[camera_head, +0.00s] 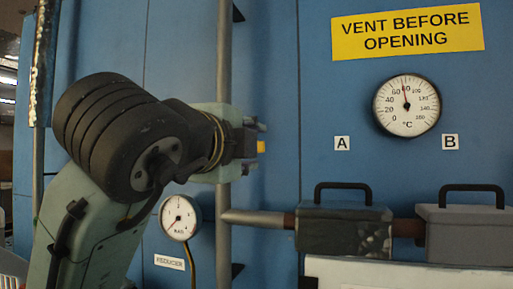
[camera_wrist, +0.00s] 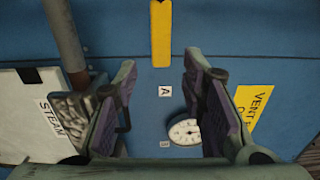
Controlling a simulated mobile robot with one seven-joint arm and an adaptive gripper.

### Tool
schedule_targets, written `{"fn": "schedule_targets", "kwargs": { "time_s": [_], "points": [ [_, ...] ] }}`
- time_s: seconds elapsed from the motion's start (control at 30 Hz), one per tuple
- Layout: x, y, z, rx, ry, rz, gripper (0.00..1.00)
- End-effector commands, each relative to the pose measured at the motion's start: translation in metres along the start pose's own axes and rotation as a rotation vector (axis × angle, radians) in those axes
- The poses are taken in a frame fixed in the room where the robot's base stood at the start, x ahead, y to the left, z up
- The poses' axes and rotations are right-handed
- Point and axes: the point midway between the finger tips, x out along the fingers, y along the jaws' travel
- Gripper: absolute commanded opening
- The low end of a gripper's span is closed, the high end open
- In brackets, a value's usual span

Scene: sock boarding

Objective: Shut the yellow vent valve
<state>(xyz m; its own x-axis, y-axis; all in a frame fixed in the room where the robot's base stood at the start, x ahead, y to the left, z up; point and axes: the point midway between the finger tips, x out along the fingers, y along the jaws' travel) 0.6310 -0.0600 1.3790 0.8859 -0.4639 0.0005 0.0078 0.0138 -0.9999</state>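The yellow vent valve's handle shows in the wrist view as a yellow bar (camera_wrist: 161,32) coming in from the top edge. Its lower end lies between the lines of my two fingertips, and its upper part is cut off by the frame. In the head view only a small yellow piece (camera_head: 261,147) shows, at the tip of my gripper (camera_head: 255,145). The rest of it is hidden behind the gripper. My gripper is open in the wrist view (camera_wrist: 160,62), with clear space on both sides of the bar. I cannot tell how deep the bar is between the fingers.
A vertical grey pipe (camera_head: 223,60) runs behind my gripper. A small gauge (camera_head: 180,217) is below it. Two handled blocks (camera_head: 345,235) (camera_head: 465,235) stand at lower right. A °C dial (camera_head: 407,106) and yellow warning sign (camera_head: 407,31) are on the blue wall (camera_head: 330,160).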

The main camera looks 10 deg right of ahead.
Motion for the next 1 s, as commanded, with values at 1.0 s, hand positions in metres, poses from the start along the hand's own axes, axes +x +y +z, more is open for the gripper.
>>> {"fn": "schedule_targets", "kwargs": {
  "time_s": [1.0],
  "points": [
    [-0.063, -0.001, 0.006, -0.029, -0.002, -0.026, 0.38]
  ]
}}
